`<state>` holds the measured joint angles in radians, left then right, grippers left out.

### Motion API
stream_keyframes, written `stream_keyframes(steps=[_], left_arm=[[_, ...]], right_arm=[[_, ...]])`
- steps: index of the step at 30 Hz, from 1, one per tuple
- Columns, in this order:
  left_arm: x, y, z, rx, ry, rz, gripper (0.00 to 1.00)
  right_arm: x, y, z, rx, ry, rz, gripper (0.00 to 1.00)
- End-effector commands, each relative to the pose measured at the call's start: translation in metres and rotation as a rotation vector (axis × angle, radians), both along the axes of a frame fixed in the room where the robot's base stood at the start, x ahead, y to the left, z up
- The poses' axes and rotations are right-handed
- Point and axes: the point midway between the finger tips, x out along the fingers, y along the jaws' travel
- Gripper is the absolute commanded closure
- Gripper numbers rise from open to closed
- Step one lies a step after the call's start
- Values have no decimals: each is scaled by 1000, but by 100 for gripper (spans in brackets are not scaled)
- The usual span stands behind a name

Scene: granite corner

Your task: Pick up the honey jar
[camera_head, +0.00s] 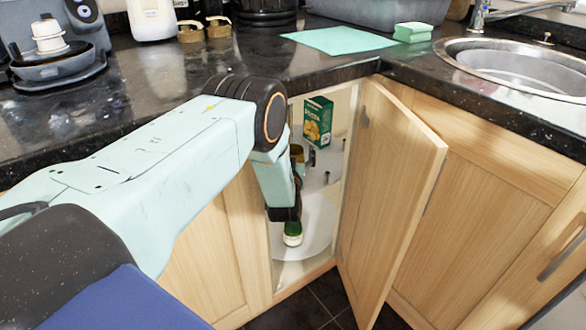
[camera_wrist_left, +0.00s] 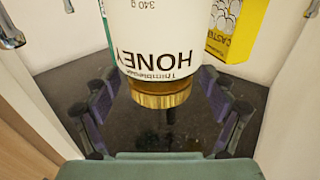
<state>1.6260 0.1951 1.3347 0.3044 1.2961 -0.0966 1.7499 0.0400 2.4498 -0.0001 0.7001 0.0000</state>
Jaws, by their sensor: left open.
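The honey jar (camera_wrist_left: 165,45) fills the upper middle of the left wrist view, close to the camera. It has a white label reading HONEY and a gold lid (camera_wrist_left: 162,94), and it appears upside down in that picture. My left gripper (camera_wrist_left: 158,88) is open, with one dark finger on each side of the jar's lid end. I see no clear contact between fingers and jar. In the head view my left arm (camera_head: 274,165) reaches into the open corner cupboard. It hides most of the gripper there, and I cannot clearly make out the jar. My right gripper is out of view.
The cupboard door (camera_head: 392,190) stands open right of my arm. A green carton (camera_head: 317,121) is inside. A green-topped container (camera_head: 293,233) sits on the lower white shelf (camera_head: 317,225). A yellow box (camera_wrist_left: 234,30) is beside the jar. The dark countertop (camera_head: 180,85) overhangs the opening.

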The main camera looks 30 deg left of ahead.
Motion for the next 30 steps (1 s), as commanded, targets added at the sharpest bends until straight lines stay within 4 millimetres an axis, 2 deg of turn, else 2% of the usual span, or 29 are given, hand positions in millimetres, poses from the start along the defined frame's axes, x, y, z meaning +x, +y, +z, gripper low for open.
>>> stream_keyframes(steps=[6, 30], left_arm=[[1, 1, 1, 0, 0, 0, 17], [1, 1, 1, 0, 0, -1, 85]], right_arm=[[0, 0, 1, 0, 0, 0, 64], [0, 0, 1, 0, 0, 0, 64]])
